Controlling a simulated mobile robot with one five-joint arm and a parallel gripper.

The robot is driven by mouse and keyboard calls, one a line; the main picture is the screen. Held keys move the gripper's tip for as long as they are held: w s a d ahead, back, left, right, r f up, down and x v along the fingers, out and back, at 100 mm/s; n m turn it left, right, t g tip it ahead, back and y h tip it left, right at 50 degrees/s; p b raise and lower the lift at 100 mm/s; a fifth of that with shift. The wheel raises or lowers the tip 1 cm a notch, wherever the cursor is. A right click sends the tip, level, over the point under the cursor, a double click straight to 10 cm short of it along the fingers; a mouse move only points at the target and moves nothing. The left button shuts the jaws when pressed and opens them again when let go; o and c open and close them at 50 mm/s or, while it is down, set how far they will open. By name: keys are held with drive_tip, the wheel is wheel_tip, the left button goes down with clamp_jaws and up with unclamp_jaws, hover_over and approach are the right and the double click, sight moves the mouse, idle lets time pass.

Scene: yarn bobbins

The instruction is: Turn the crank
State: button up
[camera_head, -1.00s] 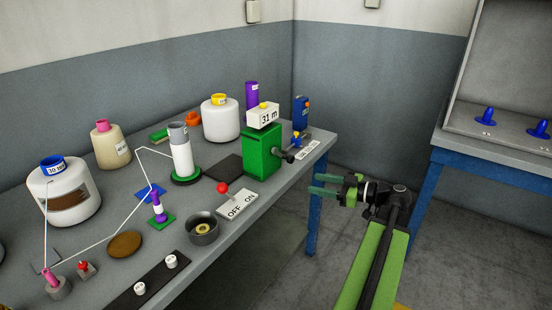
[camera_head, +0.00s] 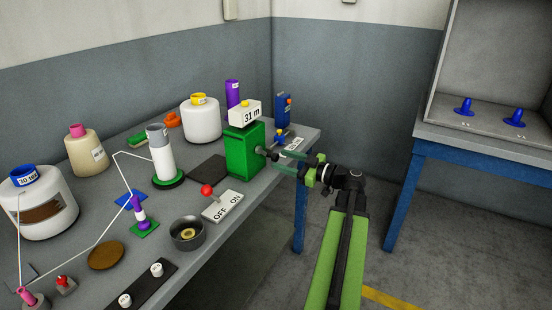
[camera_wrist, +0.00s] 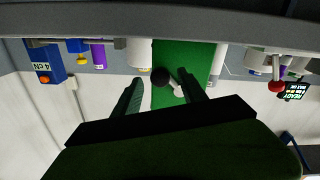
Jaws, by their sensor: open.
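The crank (camera_head: 272,155) is on the side of a green box (camera_head: 243,149) near the bench's right edge, with a dark arm and knob. My gripper (camera_head: 288,162) is open beside the crank, its green fingers pointing at it. In the wrist view the dark round knob (camera_wrist: 160,77) and a pale crank part (camera_wrist: 178,88) show between the two open fingers (camera_wrist: 161,88). The fingers do not appear closed on the knob; whether either touches it I cannot tell. A white "31 m" display (camera_head: 245,115) sits on top of the green box.
The grey bench (camera_head: 90,258) holds a white bobbin (camera_head: 201,122), an OFF/ON switch plate (camera_head: 222,206) with a red knob, and a blue device (camera_head: 283,110) behind the crank. A second blue-legged table (camera_head: 480,145) stands at right. Floor between them is clear.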

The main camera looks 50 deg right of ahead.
sight(278, 158)
drive_tip(key=shift+x, duration=1.8)
clamp_jaws()
